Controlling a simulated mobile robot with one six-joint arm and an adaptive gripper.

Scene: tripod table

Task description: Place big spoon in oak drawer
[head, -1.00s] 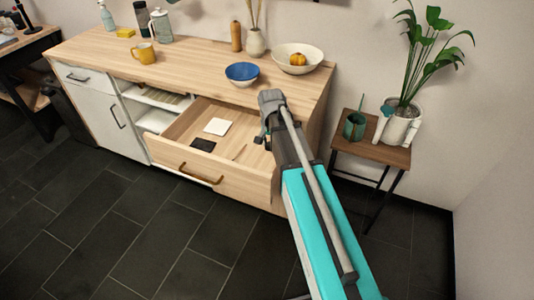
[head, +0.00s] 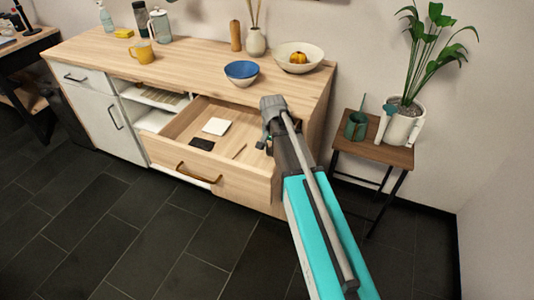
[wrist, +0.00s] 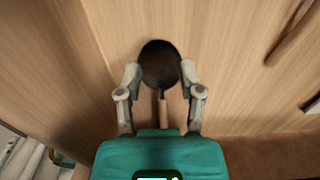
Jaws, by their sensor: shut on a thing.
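The oak drawer (head: 232,184) is pulled open below the right part of the wooden counter. My gripper (head: 267,143) is at the drawer's right end, pointing down into it. In the wrist view my gripper (wrist: 160,82) is shut on the big spoon (wrist: 160,64), whose dark round bowl shows between the fingertips with a brown handle below it. Pale wood of the drawer (wrist: 235,65) fills the view beneath. Whether the spoon touches the wood I cannot tell. In the head view the spoon is hidden by my arm.
In the drawer lie a white square (head: 216,126), a black square (head: 202,143) and a thin brown stick (head: 240,151). A blue bowl (head: 241,72) and a cream bowl (head: 312,53) stand on the counter above. A side table (head: 380,150) with a plant is at right.

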